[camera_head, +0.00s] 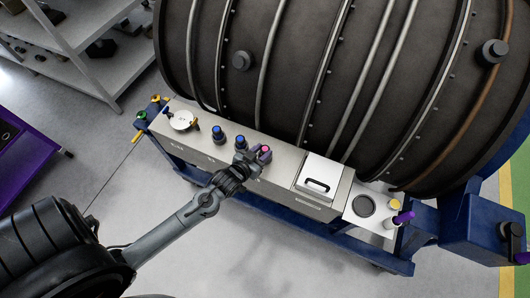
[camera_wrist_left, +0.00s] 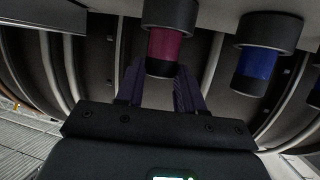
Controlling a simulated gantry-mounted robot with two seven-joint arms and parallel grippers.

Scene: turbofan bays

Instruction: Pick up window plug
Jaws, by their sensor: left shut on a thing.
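A magenta plug (camera_head: 266,148) with a black ring stands on the silver bench beside the dark engine barrel. I take it for the window plug, though no label is readable. My left gripper (camera_head: 258,154) is shut on it. In the left wrist view the magenta plug (camera_wrist_left: 165,46) sits between the dark fingers (camera_wrist_left: 160,82), with its black ring (camera_wrist_left: 170,13) against the pale bench surface. The fingers hide part of the plug. My right gripper is not in view.
Two blue plugs (camera_head: 218,133) (camera_head: 240,143) stand left of the gripper. A white lidded box (camera_head: 321,177) and a purple-handled item (camera_head: 403,218) are to the right. The engine barrel (camera_head: 300,75) rises close behind the bench. Open floor (camera_head: 290,265) lies in front.

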